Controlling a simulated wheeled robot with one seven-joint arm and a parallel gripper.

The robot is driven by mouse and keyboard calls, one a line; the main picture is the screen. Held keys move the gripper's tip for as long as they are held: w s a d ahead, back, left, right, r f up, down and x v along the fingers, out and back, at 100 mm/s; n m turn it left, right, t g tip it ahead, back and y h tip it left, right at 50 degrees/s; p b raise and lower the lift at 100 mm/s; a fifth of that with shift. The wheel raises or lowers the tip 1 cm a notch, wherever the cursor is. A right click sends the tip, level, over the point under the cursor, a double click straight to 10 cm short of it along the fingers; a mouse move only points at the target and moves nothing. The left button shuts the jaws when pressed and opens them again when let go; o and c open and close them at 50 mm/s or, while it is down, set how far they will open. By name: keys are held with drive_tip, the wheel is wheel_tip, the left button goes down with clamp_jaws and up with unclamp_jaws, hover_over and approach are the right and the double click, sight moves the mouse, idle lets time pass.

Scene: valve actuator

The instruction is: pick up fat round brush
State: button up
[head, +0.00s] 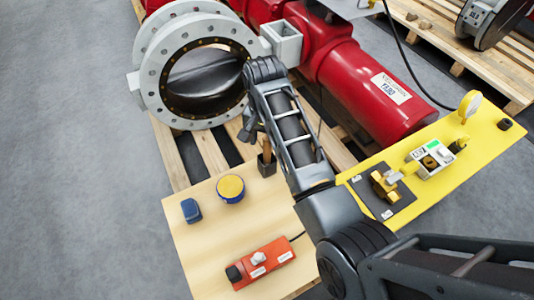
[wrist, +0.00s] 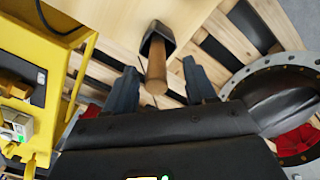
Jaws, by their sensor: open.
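The brush has a round wooden handle (wrist: 156,76) and stands upright near the far edge of the light wooden board; its handle (head: 266,147) also shows in the head view. A dark square part (wrist: 159,40) is at its lower end. I cannot tell whether that is bristles or a holder. My gripper (wrist: 159,67) is open, with one finger on each side of the handle and a visible gap to each. In the head view my gripper (head: 254,134) is just above and beside the handle, partly hidden by my arm.
On the board (head: 189,245) are a blue block (head: 190,211), a yellow-topped blue tin (head: 231,189) and an orange switch box (head: 261,262). A yellow stand (head: 483,150) with fittings is at right. Behind are a red actuator (head: 365,85) and a grey flanged valve (head: 150,80).

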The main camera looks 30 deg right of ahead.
sight(267, 149)
drive_tip(key=f, duration=0.5)
drive_tip(key=shift+d, duration=0.3)
clamp_jaws()
